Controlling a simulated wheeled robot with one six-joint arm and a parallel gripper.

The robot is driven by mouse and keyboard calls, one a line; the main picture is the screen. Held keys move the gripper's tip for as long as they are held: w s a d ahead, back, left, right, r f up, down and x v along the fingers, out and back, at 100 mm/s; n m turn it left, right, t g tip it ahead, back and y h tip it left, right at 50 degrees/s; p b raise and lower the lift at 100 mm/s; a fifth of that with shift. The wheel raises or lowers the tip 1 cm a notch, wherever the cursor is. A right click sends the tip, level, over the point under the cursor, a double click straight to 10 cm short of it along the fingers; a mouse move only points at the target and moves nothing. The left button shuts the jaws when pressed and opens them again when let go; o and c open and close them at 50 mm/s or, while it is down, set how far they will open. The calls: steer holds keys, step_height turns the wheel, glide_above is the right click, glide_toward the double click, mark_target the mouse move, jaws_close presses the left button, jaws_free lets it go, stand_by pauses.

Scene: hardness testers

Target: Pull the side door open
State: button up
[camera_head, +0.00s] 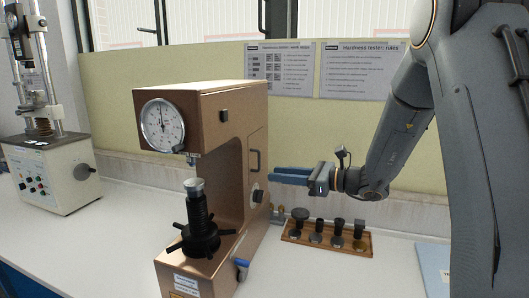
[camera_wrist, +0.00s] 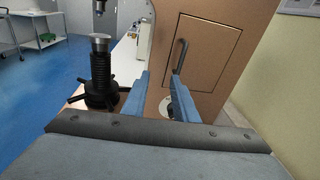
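The brown hardness tester (camera_head: 228,140) stands on the white bench, its dial facing the front left. Its side door (camera_head: 254,160) is a flush panel on the right side, and looks shut. In the wrist view the side door (camera_wrist: 205,50) has a dark vertical handle (camera_wrist: 180,57); the handle (camera_head: 255,161) also shows in the head view. My gripper (camera_head: 285,175) is at the right of the tester, pointing at that side, just below handle height. In the wrist view my gripper (camera_wrist: 160,82) has its two blue fingers apart with nothing between them. The handle lies beyond the fingertips, near the right finger.
A wooden rack (camera_head: 326,240) with several dark indenters stands on the bench below my arm. A round knob (camera_head: 258,196) sits under the door. Another testing machine (camera_head: 45,150) is at the far left. A low yellow partition (camera_head: 330,120) runs behind. A blue folder (camera_head: 433,268) lies front right.

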steer(key=w+a+r+m+t+p, duration=0.1)
steer(key=w+a+r+p, duration=0.1)
steer(key=w, duration=0.4)
steer(key=shift+w+a+r+t+p, duration=0.15)
steer(key=shift+w+a+t+p, duration=0.35)
steer(key=shift+a, duration=0.8)
steer(key=shift+s, duration=0.1)
jaws_close()
stand_by(0.4)
